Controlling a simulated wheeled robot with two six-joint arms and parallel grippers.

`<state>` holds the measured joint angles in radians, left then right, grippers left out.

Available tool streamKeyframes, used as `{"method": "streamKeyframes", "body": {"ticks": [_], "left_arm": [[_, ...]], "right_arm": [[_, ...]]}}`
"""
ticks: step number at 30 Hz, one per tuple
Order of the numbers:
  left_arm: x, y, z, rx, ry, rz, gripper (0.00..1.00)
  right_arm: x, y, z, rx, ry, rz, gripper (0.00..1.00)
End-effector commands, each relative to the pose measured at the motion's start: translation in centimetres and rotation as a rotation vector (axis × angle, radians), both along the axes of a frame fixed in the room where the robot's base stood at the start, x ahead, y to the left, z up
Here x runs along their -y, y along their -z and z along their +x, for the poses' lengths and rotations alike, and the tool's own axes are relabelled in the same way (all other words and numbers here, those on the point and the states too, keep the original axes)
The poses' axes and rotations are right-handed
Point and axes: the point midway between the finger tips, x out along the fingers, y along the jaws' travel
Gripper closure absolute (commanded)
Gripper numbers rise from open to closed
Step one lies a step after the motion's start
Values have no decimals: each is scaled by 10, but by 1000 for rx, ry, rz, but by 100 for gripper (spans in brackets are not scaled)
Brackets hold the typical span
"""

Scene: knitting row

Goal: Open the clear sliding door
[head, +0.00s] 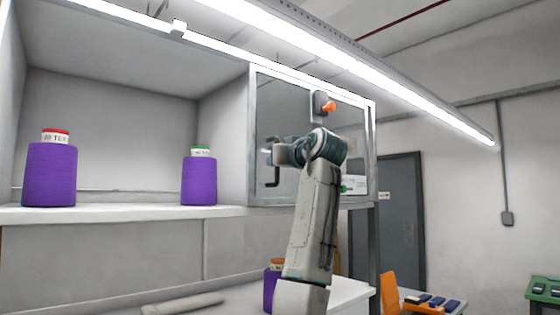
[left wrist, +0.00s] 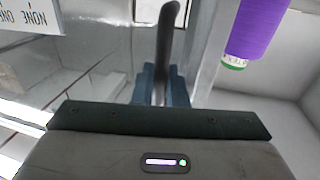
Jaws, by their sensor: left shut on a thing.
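The clear sliding door (head: 285,100), a see-through panel in a grey metal frame, stands across the right part of the shelf unit in the head view. Its dark bar handle (head: 272,182) is near the door's left edge. My left gripper (head: 275,155) is at the handle. In the left wrist view the dark handle (left wrist: 166,45) runs between the blue-grey fingers of my left gripper (left wrist: 162,88), which is shut on it. Part of the door is hidden behind my arm. My right gripper is not in view.
Two purple thread cones stand on the open shelf to the left, one far left (head: 48,175) and one nearer the door (head: 199,180). An orange-knobbed fitting (head: 327,106) is at the door's top. Another purple cone (head: 270,290) stands below, partly hidden by my arm.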

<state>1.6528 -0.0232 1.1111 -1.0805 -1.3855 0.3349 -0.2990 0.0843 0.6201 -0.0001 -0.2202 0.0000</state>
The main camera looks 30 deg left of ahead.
Motion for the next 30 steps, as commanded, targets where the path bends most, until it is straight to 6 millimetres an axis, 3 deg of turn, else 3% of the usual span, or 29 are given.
{"method": "streamKeyframes", "body": {"ticks": [10,11,12,14,23,30], "left_arm": [[0,1,0,-3,-1,-3,100],[0,1,0,-3,-1,-3,86],[0,1,0,-3,-1,-3,78],[0,1,0,-3,-1,-3,70],[2,2,-1,-1,0,-2,70],[32,5,-19,1,4,-2,70]], "right_arm": [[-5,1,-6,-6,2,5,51],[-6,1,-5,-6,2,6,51],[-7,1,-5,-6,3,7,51],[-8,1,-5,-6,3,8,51],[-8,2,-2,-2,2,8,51],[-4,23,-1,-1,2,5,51]]}}
